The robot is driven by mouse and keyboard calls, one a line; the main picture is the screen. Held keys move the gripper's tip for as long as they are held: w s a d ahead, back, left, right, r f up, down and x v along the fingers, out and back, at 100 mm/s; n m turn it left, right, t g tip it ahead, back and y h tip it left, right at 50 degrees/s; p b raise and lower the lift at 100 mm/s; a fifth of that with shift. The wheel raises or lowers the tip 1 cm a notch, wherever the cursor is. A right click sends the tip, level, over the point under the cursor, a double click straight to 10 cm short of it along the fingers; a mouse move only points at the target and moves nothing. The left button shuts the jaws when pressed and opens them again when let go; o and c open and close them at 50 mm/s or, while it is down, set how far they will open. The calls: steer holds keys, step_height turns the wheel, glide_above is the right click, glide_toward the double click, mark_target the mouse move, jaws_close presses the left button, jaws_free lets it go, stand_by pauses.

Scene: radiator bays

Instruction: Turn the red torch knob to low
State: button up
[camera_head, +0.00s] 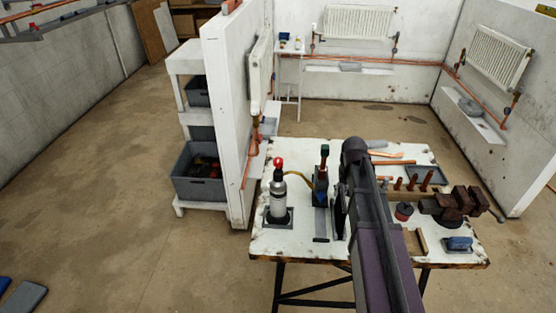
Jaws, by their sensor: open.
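The red knob (279,162) sits on top of an upright grey gas cylinder (278,198) at the left of the white worktable. My gripper (339,222) seems to be the dark shape just left of my arm, right of the holder and apart from the knob. My arm hides most of it, and the jaws are hard to make out. The knob's setting marks are too small to read.
A white partition (228,120) stands close behind the table's left side. Floor at left is largely clear.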

steer(key=s, duration=1.6)
steer(key=shift+d, duration=0.15)
steer(key=shift+w, duration=0.1)
steer(key=shift+c, duration=0.3)
